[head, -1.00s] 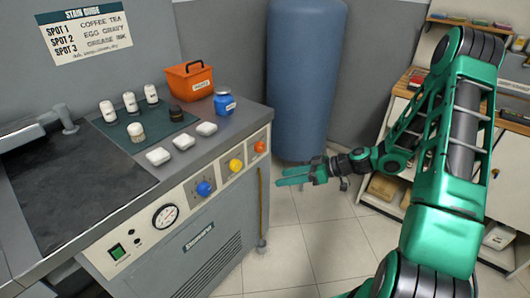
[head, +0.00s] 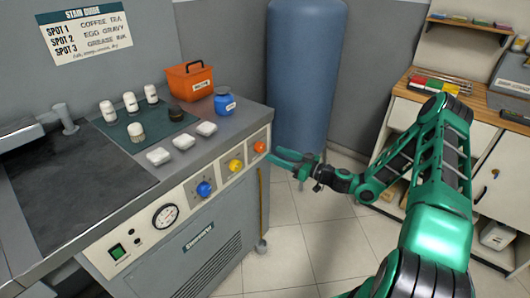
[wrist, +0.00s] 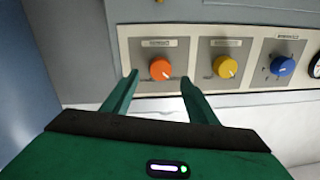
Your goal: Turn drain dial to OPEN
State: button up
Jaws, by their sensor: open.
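Three dials sit on the front panel (head: 220,177) of the spotting station: an orange dial (head: 259,146), a yellow dial (head: 236,165) and a blue dial (head: 204,189). The plate labels are too small to read, so I cannot tell by text which one is the drain dial. My gripper (head: 274,155) is open and empty, just in front of the orange dial. In the wrist view the orange dial (wrist: 161,69) shows between the two fingertips, the yellow dial (wrist: 225,67) to their right. I cannot tell whether the fingers touch the orange dial.
A pressure gauge (head: 165,216) and a green switch (head: 117,252) are further left on the panel. An orange basket (head: 189,81), a blue jar (head: 224,101) and several small bottles stand on top. A blue tank (head: 307,75) stands behind my gripper. The floor to the right is clear.

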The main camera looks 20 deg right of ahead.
aim_at(263, 149)
jog(key=shift+x, duration=2.8)
